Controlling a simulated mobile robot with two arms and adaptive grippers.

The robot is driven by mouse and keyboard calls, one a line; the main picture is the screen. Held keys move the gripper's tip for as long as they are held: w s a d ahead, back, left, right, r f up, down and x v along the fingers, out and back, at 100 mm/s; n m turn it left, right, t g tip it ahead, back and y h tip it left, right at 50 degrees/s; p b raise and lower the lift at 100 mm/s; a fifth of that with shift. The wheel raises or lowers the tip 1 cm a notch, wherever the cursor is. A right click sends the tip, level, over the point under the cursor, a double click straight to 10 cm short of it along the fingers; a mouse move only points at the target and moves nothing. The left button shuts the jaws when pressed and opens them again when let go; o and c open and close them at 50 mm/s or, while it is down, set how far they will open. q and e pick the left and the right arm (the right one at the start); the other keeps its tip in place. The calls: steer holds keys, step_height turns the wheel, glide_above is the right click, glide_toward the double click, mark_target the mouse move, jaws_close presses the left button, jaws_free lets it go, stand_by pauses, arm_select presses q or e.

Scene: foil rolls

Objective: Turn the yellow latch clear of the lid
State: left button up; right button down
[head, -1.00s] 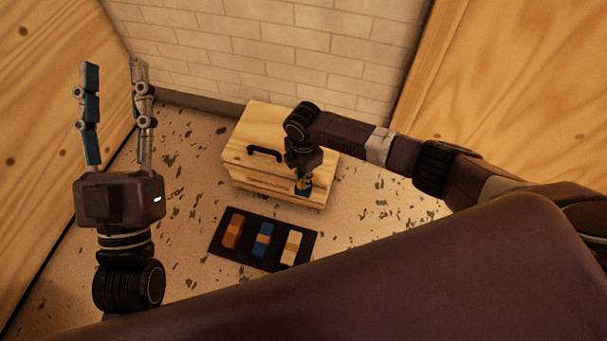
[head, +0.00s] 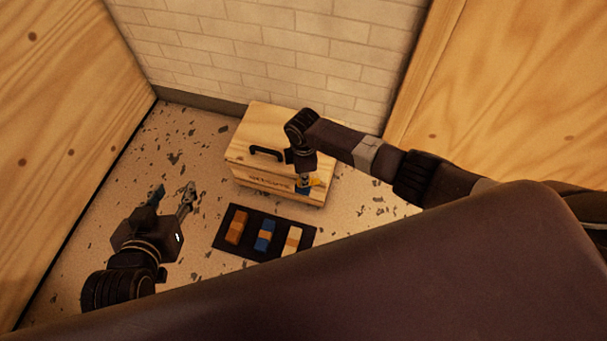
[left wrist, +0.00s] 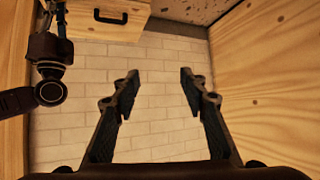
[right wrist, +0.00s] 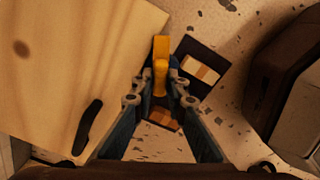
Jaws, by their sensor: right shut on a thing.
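The wooden box stands on the floor against the brick wall, its lid (head: 247,123) closed with a black handle (head: 266,152) on it. The yellow latch (head: 316,183) is at the box's front right; it also shows in the right wrist view (right wrist: 161,57). My right gripper (head: 304,186) points down at the box front and is shut on the latch; its fingers (right wrist: 157,90) hide part of it. In the head view the latch's yellow end sticks out to the right of the fingers. My left gripper (head: 173,190) is open and empty, left of the box; its fingers (left wrist: 160,77) are wide apart.
A dark mat (head: 224,242) with an orange, a blue (head: 265,235) and a cream block lies in front of the box. Wooden walls (head: 60,120) rise left and right. Speckled floor is free left of the box.

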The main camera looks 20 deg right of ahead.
steer(key=shift+s+r+m+p, duration=0.1)
steer(key=shift+m+p, duration=0.55)
steer(key=shift+m, duration=0.35)
steer(key=shift+m+p, duration=0.65)
steer(key=shift+m, duration=0.55)
arm_select(q)
steer(key=s+a+f+g+y, duration=0.1)
steer(key=s+a+f+g, duration=0.1)
steer(key=s, duration=0.5)
steer(key=s+a+f+g+y, duration=0.1)
steer(key=s+a+f+g, duration=0.1)
steer(key=s+f+g, duration=0.3)
steer(key=shift+s+a, duration=0.3)
steer(key=shift+s, duration=0.85)
arm_select(e)
steer(key=shift+m, duration=0.3)
arm_select(q)
steer(key=shift+r, duration=0.1)
arm_select(e)
steer(key=c, duration=1.9)
jaws_free()
steer(key=shift+c, duration=0.2)
step_height(320, 180, up, 12)
